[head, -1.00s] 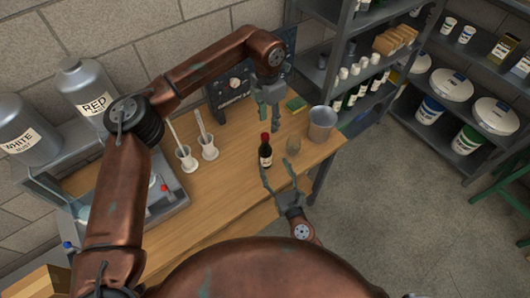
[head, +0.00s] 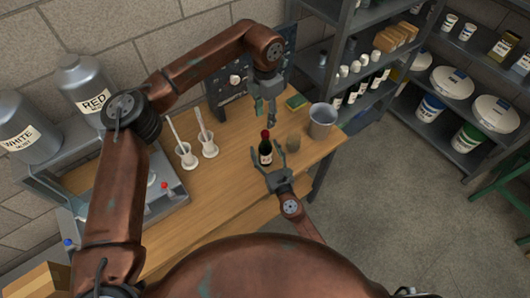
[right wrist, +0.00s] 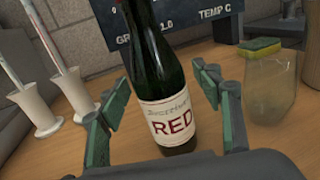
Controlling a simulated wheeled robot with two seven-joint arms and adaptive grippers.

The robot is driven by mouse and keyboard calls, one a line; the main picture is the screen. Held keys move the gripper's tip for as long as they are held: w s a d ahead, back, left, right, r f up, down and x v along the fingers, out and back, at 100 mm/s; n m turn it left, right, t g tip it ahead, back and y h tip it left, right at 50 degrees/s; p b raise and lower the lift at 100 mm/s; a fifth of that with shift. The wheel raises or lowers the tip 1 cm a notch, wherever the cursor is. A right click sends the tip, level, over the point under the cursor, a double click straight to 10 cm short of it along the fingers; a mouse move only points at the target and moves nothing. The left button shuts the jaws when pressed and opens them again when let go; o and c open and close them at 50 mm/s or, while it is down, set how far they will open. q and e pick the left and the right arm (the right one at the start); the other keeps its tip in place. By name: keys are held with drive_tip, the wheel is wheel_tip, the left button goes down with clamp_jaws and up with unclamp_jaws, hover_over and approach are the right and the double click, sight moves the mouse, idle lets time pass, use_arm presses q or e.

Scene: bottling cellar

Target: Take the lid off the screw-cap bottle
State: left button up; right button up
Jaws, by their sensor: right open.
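The screw-cap bottle (head: 265,152) is dark with a white label and a red cap (head: 265,134). It stands upright on the wooden table. In the right wrist view the bottle (right wrist: 165,75) shows a label reading RED, and its top is out of the picture. My right gripper (head: 267,163) is open, with a finger on each side of the lower bottle; contact cannot be made out. It also shows in the right wrist view (right wrist: 163,115). My left gripper (head: 271,122) is above and behind the bottle, pointing down, apart from the cap; its fingers look slightly parted.
A glass (head: 293,143) stands just right of the bottle. A grey bucket (head: 321,121) and a sponge (head: 296,102) are farther right. Two white cylinder stands (head: 208,147) are on the left. A dark board (head: 232,92) stands behind.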

clamp_jaws()
idle(0.6)
